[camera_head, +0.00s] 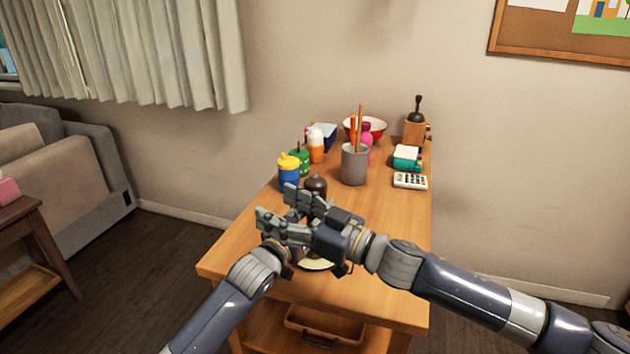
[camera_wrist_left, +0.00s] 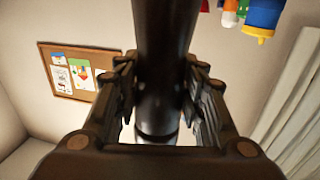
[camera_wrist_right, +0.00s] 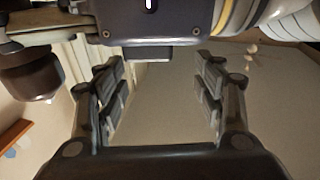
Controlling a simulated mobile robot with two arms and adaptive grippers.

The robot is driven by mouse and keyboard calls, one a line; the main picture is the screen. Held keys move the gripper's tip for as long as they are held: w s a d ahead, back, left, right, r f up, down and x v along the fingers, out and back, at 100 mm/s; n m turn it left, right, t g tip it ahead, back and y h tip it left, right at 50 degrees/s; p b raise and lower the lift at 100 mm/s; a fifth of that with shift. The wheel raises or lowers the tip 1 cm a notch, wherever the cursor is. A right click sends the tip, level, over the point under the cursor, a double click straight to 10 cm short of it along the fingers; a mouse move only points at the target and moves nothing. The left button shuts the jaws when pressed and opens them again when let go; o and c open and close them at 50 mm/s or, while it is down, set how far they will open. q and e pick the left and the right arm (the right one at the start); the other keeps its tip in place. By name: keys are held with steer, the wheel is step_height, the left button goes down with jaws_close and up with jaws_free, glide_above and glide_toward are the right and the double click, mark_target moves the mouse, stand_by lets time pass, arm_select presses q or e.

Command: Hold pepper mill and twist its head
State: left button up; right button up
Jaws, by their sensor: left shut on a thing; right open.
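The pepper mill is dark brown; its rounded head (camera_head: 316,184) shows just beyond my grippers in the head view. In the left wrist view its dark body (camera_wrist_left: 165,40) runs between the fingers of my left gripper (camera_wrist_left: 160,80), which is shut on it. In the head view most of the left gripper and the mill's lower part are hidden behind my right gripper (camera_head: 277,204). The right gripper is open, its fingers pointing left. In the right wrist view (camera_wrist_right: 158,80) nothing is between its fingers, and the mill's head (camera_wrist_right: 30,80) is off to the left.
A blue and yellow bottle (camera_head: 289,172), a green bottle (camera_head: 301,160) and an orange-white bottle (camera_head: 316,148) stand beyond the mill. A grey utensil cup (camera_head: 355,167), a calculator (camera_head: 410,181) and a red bowl (camera_head: 377,128) are farther back.

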mark_target(326, 183)
steer(key=w+d+g, duration=0.1)
steer(key=w+d, duration=0.2)
steer(key=d, duration=0.5)
steer(key=w+d, duration=0.2)
steer(key=d, duration=0.7)
steer(key=shift+h, duration=0.3)
steer(key=x, duration=1.2)
steer(key=shift+s+a, duration=0.15)
steer(key=shift+a, duration=0.05)
steer(key=shift+c, duration=0.3)
steer(key=c, duration=1)
